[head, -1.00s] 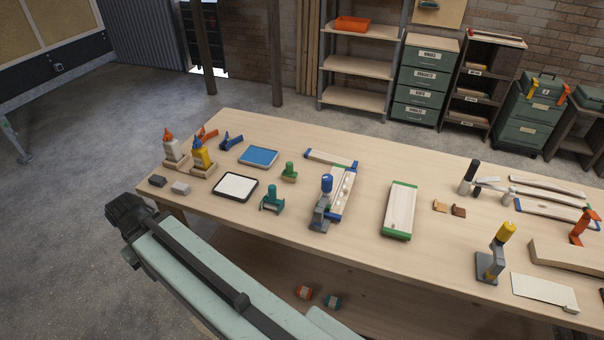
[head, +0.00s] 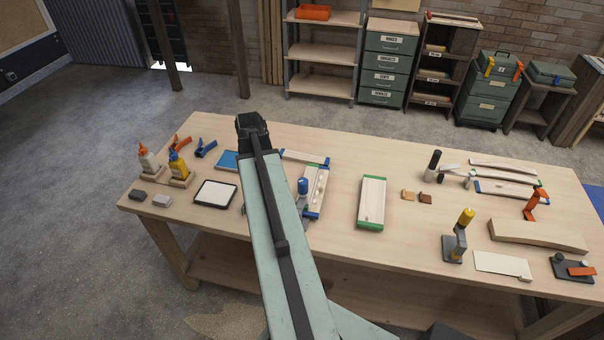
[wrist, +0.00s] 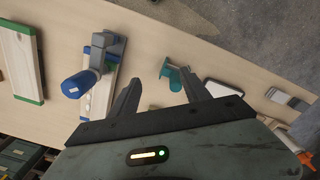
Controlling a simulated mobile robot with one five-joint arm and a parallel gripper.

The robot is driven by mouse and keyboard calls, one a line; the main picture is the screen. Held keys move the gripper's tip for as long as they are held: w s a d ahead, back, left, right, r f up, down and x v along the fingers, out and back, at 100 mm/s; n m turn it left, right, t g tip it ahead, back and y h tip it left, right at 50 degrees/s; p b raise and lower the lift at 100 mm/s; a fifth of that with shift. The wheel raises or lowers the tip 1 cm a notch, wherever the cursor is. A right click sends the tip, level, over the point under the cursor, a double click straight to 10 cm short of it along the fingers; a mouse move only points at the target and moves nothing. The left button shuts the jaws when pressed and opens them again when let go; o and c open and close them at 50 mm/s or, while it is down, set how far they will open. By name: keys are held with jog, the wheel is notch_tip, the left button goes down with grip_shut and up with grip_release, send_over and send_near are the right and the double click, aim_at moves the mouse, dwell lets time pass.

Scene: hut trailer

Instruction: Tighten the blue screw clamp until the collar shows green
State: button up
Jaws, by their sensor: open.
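The blue screw clamp has a blue knob (head: 303,186) and stands upright at a pale wooden piece with blue ends (head: 316,193) on the bench. My arm hides part of its base in the head view. In the wrist view its blue knob (wrist: 78,85) and grey body (wrist: 104,45) are left of my gripper (wrist: 162,76). I cannot make out the collar's colour. My gripper is open and empty, its two fingers apart, with the clamp outside them. In the head view the end of my arm (head: 252,123) is over the bench, left of and beyond the clamp.
A teal clamp (wrist: 174,74) shows between and beyond my fingers. A green-ended board (head: 372,200) lies right of the blue clamp. A yellow-topped clamp (head: 460,232) stands farther right. Glue bottles (head: 178,165) and a white tray (head: 215,193) are at the left.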

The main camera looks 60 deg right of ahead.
aim_at(303, 181)
jog(key=s+d+r+m, duration=0.1)
jog(key=s+d, duration=0.2)
jog(key=s+d+r+m+p, duration=0.1)
jog(key=s+d, duration=0.3)
jog(key=s+d+r+p, duration=0.1)
jog(key=s+d, duration=0.2)
jog(key=shift+s+d+r+m, duration=0.2)
jog(key=shift+s+r+m, duration=0.1)
jog(key=shift+s+m, duration=0.1)
notch_tip(303, 181, down, 8)
jog(key=b, duration=0.8)
jog(key=shift+f, duration=0.1)
grip_shut()
